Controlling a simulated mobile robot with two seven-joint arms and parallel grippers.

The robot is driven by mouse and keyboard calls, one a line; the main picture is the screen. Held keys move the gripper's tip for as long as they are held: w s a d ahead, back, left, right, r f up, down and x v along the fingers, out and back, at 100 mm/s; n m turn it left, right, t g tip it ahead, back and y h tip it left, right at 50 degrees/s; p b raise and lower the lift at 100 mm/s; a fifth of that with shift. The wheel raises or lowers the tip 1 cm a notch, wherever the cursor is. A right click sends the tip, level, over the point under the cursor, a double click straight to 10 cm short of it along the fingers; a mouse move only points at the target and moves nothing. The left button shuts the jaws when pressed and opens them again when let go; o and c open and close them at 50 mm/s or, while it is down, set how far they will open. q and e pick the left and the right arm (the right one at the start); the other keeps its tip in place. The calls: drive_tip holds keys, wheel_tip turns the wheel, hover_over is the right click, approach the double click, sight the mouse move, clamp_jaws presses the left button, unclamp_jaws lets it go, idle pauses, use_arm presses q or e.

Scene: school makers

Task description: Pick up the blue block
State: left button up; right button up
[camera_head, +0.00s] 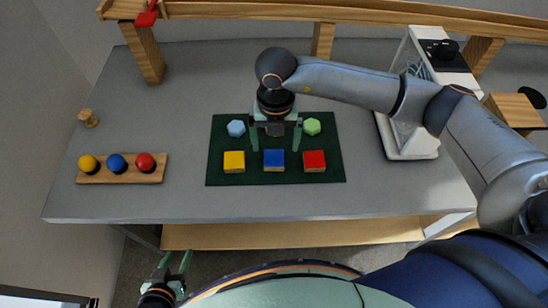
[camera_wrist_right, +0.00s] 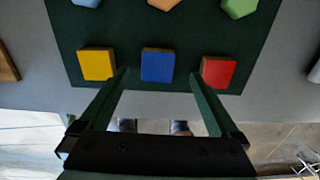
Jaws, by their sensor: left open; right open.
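The blue block (camera_head: 273,160) sits on the dark green mat (camera_head: 225,181), between a yellow block (camera_head: 234,162) and a red block (camera_head: 314,161). In the right wrist view the blue block (camera_wrist_right: 157,65) lies ahead of and between my open fingers. My right gripper (camera_head: 275,145) is open and empty above the mat, pointing down, with its fingers at either side of the blue block in the head view. In the right wrist view, my right gripper (camera_wrist_right: 161,78) has its fingertips near the gaps beside the blue block. My left gripper (camera_head: 175,264) is open and empty, low in front of the table.
A light blue hexagonal block (camera_head: 236,128) and a green one (camera_head: 312,127) lie at the mat's back. An orange piece (camera_wrist_right: 163,4) shows between them in the wrist view. A wooden holder (camera_head: 137,177) with coloured balls is at left; a white machine (camera_head: 411,140) stands right.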

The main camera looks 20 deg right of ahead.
sight(274, 155)
drive_tip(key=f, duration=0.5)
drive_tip(key=shift+w+a, duration=0.1)
drive_tip(key=shift+w, duration=0.15)
drive_tip(key=shift+c, duration=0.4)
drive_tip(key=c, duration=1.4)
